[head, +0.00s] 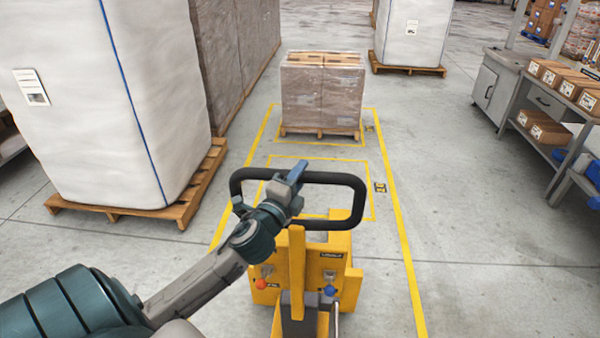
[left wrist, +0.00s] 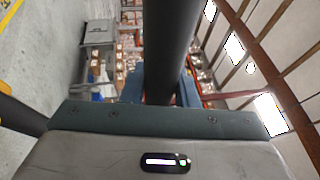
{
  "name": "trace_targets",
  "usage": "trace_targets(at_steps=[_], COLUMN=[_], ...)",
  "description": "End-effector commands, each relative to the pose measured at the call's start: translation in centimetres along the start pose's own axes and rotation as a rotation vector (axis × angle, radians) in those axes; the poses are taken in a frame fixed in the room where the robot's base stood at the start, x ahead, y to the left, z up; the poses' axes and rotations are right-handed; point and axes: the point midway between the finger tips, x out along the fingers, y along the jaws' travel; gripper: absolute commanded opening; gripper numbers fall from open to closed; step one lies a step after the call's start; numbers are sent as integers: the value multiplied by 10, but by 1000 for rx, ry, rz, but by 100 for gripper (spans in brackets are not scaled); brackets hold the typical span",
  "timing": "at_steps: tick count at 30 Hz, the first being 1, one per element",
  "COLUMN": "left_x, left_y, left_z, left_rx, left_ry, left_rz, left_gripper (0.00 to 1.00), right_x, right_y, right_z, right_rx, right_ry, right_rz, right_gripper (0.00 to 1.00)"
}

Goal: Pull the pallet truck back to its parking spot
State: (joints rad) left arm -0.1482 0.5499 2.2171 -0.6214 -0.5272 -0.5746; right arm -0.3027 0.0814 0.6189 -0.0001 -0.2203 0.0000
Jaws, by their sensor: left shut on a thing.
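The yellow pallet truck (head: 343,288) stands right in front of me, its black loop handle (head: 352,182) raised towards me. My left gripper (head: 291,178) is shut on the top bar of this handle. In the left wrist view the handle bar (left wrist: 172,45) runs between the fingers. The truck's forks are hidden behind its body. Yellow floor lines (head: 405,250) run along both sides of the truck, and a smaller yellow rectangle (head: 371,200) lies just beyond the handle. I cannot tell which marking is the parking spot. My right gripper is not in view.
A wrapped carton stack (head: 322,92) on a pallet stands straight ahead inside the yellow lines. A tall white wrapped load (head: 110,100) on a wooden pallet is close at left. A grey workbench (head: 497,85) with boxes is at right. The floor right of the truck is clear.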

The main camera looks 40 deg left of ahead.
Motion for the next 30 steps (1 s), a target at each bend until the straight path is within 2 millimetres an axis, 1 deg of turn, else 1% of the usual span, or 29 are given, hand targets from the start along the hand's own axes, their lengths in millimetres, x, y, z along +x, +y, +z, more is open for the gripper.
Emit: trace_targets(at_steps=[1, 7, 14, 15, 17, 18, 26, 30], left_x=[0, -1, -1, -1, -1, -1, -2, -12], left_y=[-8, -8, -8, -8, -7, -7, -4, 0], left_z=[-1, -2, -2, -2, -2, -2, -1, -1], left_rx=[3, 4, 3, 3, 3, 2, 2, 3], left_ry=[2, 2, 3, 3, 3, 2, 1, 2], left_rz=[-14, -15, -14, -14, -13, -12, -7, -4], left_gripper=[0, 0, 0, 33, 45, 49, 49, 49], right_x=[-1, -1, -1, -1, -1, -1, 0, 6], right_y=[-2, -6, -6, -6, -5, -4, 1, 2], right_z=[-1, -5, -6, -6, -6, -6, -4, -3], right_rx=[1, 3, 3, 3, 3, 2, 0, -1], right_ry=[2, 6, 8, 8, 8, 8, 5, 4], right_rz=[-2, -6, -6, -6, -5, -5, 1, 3], right_gripper=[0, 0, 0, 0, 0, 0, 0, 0])
